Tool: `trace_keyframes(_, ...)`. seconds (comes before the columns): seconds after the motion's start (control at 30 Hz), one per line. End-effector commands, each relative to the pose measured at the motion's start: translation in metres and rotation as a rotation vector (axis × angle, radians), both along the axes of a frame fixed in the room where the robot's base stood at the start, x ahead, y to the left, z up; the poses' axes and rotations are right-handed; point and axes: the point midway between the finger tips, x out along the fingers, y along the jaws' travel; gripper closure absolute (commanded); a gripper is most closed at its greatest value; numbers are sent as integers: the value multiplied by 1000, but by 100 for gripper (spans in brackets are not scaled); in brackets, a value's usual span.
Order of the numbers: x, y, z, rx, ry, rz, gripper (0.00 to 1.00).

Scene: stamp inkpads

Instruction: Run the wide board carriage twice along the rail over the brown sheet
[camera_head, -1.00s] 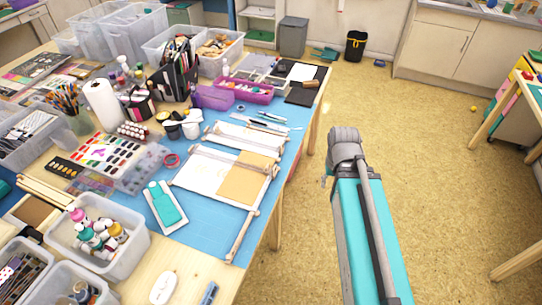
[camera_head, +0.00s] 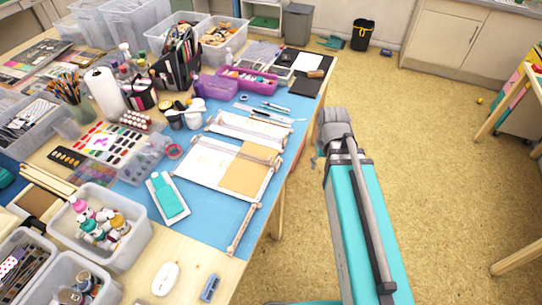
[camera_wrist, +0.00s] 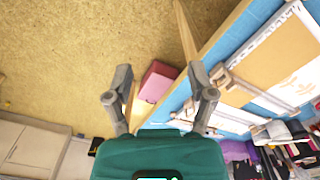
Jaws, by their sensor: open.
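The wide board (camera_head: 205,160) lies on the blue mat near the table's right edge, with the brown sheet (camera_head: 245,175) on its right half. A pale wooden bar, apparently the carriage (camera_head: 242,147), spans its far side. My gripper (camera_wrist: 160,84) is open and empty, out past the table edge and apart from the board. The head view does not clearly show its fingers.
A narrower board (camera_head: 243,128) lies just behind the wide one. A teal-and-white pad (camera_head: 167,195) lies to its left. Bins (camera_head: 108,225) and art supplies crowd the table's left. A pink-red block (camera_wrist: 160,80) shows below the table edge. Floor (camera_head: 430,140) to the right is clear.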

Motion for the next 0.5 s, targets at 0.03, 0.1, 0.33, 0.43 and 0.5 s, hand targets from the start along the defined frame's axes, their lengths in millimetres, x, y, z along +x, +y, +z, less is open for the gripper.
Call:
trace_keyframes(0.03, 14, 11, 4, 0, 0, 64, 29)
trace_keyframes(0.1, 28, 26, 8, 0, 0, 171, 29)
trace_keyframes(0.33, 76, 93, 21, 0, 0, 588, 29)
trace_keyframes(0.43, 92, 123, 26, 0, 0, 755, 29)
trace_keyframes(0.5, 99, 140, 28, 0, 0, 852, 29)
